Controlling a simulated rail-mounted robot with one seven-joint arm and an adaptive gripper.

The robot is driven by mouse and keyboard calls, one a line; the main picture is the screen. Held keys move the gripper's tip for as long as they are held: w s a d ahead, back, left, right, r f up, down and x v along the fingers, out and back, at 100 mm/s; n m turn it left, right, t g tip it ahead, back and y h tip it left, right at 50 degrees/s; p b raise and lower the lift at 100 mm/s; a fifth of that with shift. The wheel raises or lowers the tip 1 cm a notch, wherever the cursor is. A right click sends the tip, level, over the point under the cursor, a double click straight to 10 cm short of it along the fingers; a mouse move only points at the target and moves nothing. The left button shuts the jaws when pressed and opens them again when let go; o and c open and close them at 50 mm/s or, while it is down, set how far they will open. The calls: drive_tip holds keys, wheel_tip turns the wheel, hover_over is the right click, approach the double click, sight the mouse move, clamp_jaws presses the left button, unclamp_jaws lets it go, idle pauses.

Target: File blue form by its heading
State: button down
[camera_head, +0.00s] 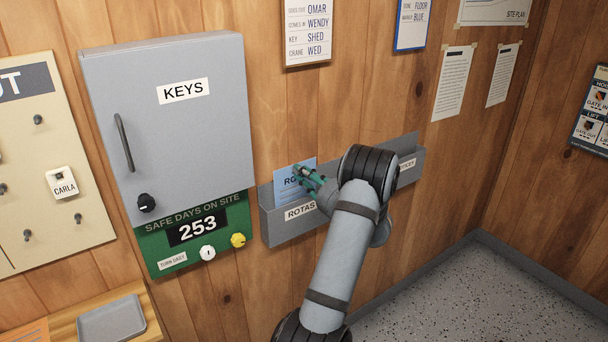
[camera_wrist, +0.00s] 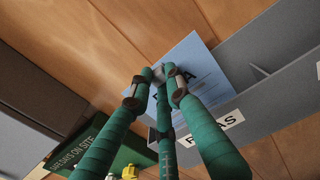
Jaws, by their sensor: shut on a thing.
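The blue form (camera_head: 284,195) stands at the left end of the grey wall rack (camera_head: 268,226), in front of the wooden wall. Its lower part is hidden behind the rack front, above the label ROTAS (camera_head: 300,211). The start of its heading, "RO", shows; my fingers cover the rest. My gripper (camera_head: 304,174), with green fingers, is shut on the form near its heading. In the wrist view the fingers (camera_wrist: 161,76) pinch the form (camera_wrist: 200,62), which looks slightly tilted. My arm hides the middle of the rack.
A second rack label (camera_head: 407,165) at the right is partly hidden. The grey KEYS cabinet (camera_head: 165,125) and the green safe-days board (camera_head: 165,245), with white and yellow knobs, stand close on the left. A grey tray (camera_head: 112,320) lies on a wooden shelf at lower left.

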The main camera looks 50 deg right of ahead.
drive_tip(key=c, duration=1.6)
unclamp_jaws()
drive_tip(key=shift+o, duration=0.2)
drive_tip(key=shift+s, duration=0.1)
drive_tip(key=v, duration=1.2)
drive_tip(key=x, duration=0.8)
drive_tip(key=shift+w, duration=0.35)
drive_tip(key=shift+d+r, duration=0.1)
drive_tip(key=shift+d, duration=0.1)
